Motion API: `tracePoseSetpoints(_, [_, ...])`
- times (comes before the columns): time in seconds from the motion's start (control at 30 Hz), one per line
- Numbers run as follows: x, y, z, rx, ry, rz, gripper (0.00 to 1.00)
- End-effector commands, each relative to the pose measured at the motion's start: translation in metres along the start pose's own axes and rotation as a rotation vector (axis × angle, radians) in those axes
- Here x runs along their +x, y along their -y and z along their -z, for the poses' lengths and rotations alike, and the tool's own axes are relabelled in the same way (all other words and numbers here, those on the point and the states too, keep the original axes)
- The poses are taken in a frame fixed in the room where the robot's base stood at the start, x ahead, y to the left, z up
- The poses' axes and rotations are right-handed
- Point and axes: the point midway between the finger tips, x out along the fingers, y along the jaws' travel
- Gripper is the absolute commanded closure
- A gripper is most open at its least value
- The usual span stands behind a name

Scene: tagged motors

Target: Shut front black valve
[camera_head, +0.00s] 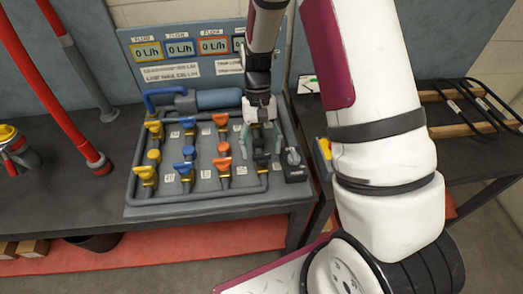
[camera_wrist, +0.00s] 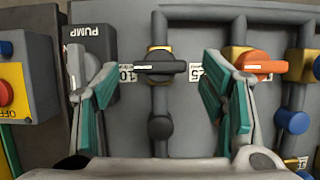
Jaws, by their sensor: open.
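The front black valve (camera_wrist: 160,67) lies near the middle of the wrist view, with its handle level across a grey pipe. In the head view the valve (camera_head: 262,159) shows just below my gripper (camera_head: 262,138). In the wrist view my gripper (camera_wrist: 160,75) is open and empty. Its two teal-lined fingers stand on either side of the black handle, with gaps at both ends. A round black knob (camera_wrist: 160,127) sits on the same pipe, below the handle in the wrist view. The rear black valve is hidden by my gripper in the head view.
The grey pump switch (camera_wrist: 80,65) is close beside the left finger in the wrist view. An orange valve handle (camera_wrist: 262,66) is near the right finger. Blue (camera_head: 184,167) and yellow valves (camera_head: 146,173) stand farther left in the head view. Flow displays (camera_head: 180,48) are behind.

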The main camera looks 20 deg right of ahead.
Motion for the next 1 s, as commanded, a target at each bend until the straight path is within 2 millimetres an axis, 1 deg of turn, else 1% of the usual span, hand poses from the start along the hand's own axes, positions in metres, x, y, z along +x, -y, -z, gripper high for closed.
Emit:
tracePoseSetpoints(0.1, [-0.025,0.000,0.001,0.000,-0.006,0.001,0.35])
tracePoseSetpoints(0.3, [-0.065,0.000,0.001,-0.001,-0.006,0.000,0.35])
tracePoseSetpoints(0.4, [-0.081,0.000,0.001,-0.001,-0.004,0.000,0.35])
tracePoseSetpoints(0.5, [-0.092,0.000,0.001,0.000,-0.003,0.000,0.35])
tracePoseSetpoints(0.7, [-0.102,0.000,0.000,0.001,-0.001,0.000,0.35])
tracePoseSetpoints(1.0, [-0.102,0.000,0.000,0.000,-0.001,0.000,0.35])
